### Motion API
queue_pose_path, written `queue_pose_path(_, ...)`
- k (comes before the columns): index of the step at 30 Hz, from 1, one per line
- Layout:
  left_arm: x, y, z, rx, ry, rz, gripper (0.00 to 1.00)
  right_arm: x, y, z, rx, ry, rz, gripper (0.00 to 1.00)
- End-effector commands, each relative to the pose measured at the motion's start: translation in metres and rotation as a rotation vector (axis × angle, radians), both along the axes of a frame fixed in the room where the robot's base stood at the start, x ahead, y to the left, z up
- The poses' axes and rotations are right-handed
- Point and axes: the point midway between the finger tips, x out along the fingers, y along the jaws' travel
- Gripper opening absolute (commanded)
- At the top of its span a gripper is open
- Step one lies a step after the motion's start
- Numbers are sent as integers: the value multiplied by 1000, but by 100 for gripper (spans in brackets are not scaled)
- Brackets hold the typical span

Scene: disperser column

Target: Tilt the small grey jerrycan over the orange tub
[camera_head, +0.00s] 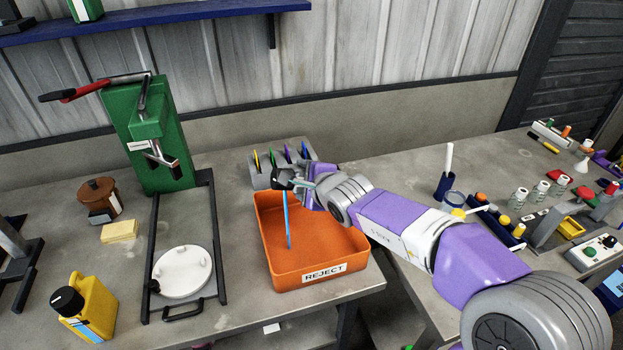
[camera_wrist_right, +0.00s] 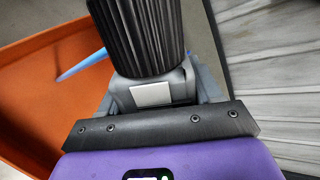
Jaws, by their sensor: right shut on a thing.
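The orange tub (camera_head: 348,247), labelled REJECT, stands at the front edge of the bench. My right gripper (camera_head: 296,184) is above its far part, shut on the small grey jerrycan. The jerrycan's black ribbed cap (camera_head: 282,179) shows at the gripper's tip, and large in the right wrist view (camera_wrist_right: 145,35). A little of its grey body (camera_wrist_right: 152,94) shows below the cap there; the rest is hidden. The jerrycan looks tilted. A thin blue stream (camera_head: 286,220) runs from it down into the tub. My left gripper is out of view.
A rack with coloured tabs (camera_head: 262,178) stands just behind the tub. A green press (camera_head: 150,140) and black frame with a white disc (camera_head: 182,272) stand left. A yellow jerrycan (camera_head: 97,297) is at front left. Several bottles crowd the right bench.

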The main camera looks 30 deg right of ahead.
Motion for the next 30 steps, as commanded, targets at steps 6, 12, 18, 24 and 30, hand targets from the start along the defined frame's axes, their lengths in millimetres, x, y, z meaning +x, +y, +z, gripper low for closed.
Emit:
queue_pose_path(6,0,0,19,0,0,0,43,8,-3,6,72,-20,-9,0)
queue_pose_path(12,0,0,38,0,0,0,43,15,-8,7,174,-45,-24,0)
queue_pose_path(18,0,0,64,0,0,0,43,21,-12,11,323,-80,-35,0)
queue_pose_path(24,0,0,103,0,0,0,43,24,-12,20,576,-146,-41,0)
queue_pose_path(30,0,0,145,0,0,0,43,19,-10,35,868,-220,-34,0)
